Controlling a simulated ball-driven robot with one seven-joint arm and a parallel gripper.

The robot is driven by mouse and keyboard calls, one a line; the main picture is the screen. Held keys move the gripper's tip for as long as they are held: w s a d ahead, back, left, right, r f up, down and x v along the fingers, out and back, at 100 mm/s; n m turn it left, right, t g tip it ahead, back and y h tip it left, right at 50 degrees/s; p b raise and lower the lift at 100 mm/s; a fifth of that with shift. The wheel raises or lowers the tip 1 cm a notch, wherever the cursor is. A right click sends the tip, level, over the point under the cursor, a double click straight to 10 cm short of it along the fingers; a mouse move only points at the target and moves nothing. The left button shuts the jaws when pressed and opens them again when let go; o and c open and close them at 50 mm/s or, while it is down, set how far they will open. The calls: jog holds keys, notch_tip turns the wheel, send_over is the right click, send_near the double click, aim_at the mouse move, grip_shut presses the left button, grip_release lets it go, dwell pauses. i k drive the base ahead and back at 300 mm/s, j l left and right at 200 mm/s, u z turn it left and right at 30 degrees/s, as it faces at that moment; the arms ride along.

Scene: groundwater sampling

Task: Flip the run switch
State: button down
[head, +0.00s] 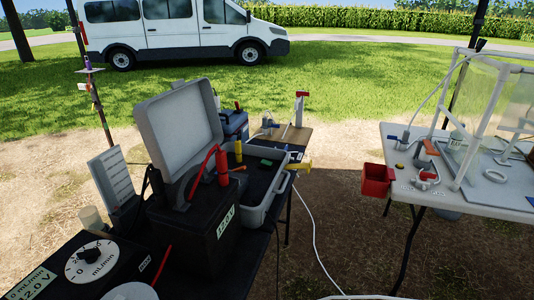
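A black control box (62,272) with a round white mL/min dial (91,261) stands on the dark table at the lower left. Its black knob sits at the dial's middle. A pale display (31,284) on the box's front left reads 0 mL/min and 12.0 V. A small pale label (145,263) lies near the box's right edge, too small to read. I cannot make out the run switch; the box's near part is cut off by the frame's lower edge. My gripper is not in view.
Right of the box stands a black battery (195,240) marked 12.0 V with red leads. Behind it is an open grey case (262,215). A red bin (376,180) hangs at a white table (470,197) on the right. Bare ground lies between the tables.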

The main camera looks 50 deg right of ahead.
aim_at(265, 162)
jog(key=i+l, duration=0.15)
jog(key=l, duration=0.2)
jog(key=i+l, duration=0.1)
jog(key=l, duration=0.3)
jog(key=i+l, duration=0.15)
jog(key=l, duration=0.2)
jog(key=i+l, duration=0.1)
jog(key=l, duration=0.25)
